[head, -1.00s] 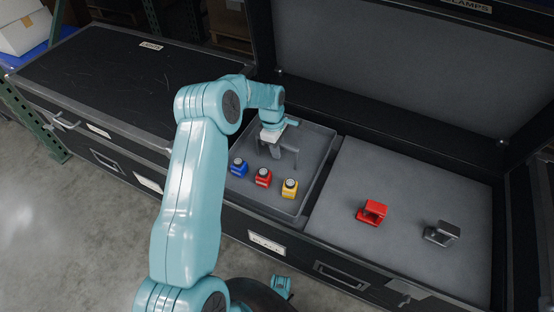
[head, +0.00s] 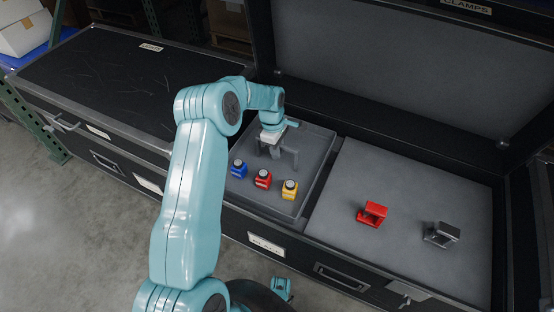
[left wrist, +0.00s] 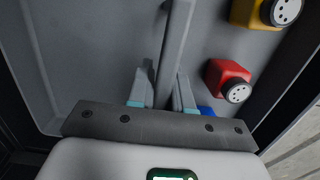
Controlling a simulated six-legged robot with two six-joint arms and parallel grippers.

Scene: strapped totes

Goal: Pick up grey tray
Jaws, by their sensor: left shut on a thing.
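The grey tray (head: 316,165) lies in the left compartment of the open black case, with an upright grey handle (head: 294,157) across its middle. A blue item (head: 238,170), a red item (head: 263,180) and a yellow item (head: 290,190) stand in a row along its front. My left gripper (head: 275,150) is at the handle. In the left wrist view my left gripper's fingers (left wrist: 161,92) are on both sides of the handle (left wrist: 175,50), shut on it. The tray floor (left wrist: 95,50) shows there too. I cannot tell whether the tray is lifted. My right gripper is not in view.
The case's right compartment holds a red clamp (head: 372,214) and a dark grey clamp (head: 442,235) on a grey surface. The raised lid (head: 400,70) stands behind. A closed black case (head: 100,75) is at the left. Bare floor (head: 60,230) lies in front.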

